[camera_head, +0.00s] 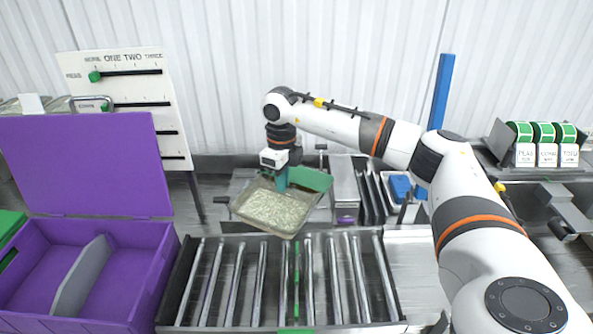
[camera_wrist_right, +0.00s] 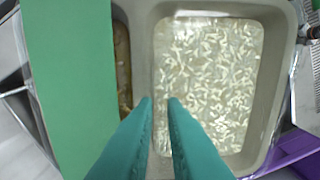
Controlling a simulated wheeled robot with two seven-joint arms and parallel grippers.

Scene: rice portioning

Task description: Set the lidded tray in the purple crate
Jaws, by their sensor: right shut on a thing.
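The tray (camera_head: 240,217) is a beige container with pale rice in one compartment; it hangs slightly tilted near the back edge of the roller conveyor. A flat green piece (camera_head: 312,179) lies over its other side, and in the right wrist view this green piece (camera_wrist_right: 72,85) covers most of the compartment left of the divider. The rice compartment is uncovered. My right gripper (camera_head: 281,181) points down, shut on the tray's divider (camera_wrist_right: 150,82). The purple crate (camera_head: 150,235) stands open at the left, its lid raised, with a grey partition inside. My left gripper is not in view.
The roller conveyor (camera_head: 247,280) lies between the crate and my right arm. A board with sliders (camera_head: 120,70) stands behind the crate. Metal bins and a blue item (camera_head: 400,187) are right of the tray; label rolls (camera_head: 543,132) sit far right.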

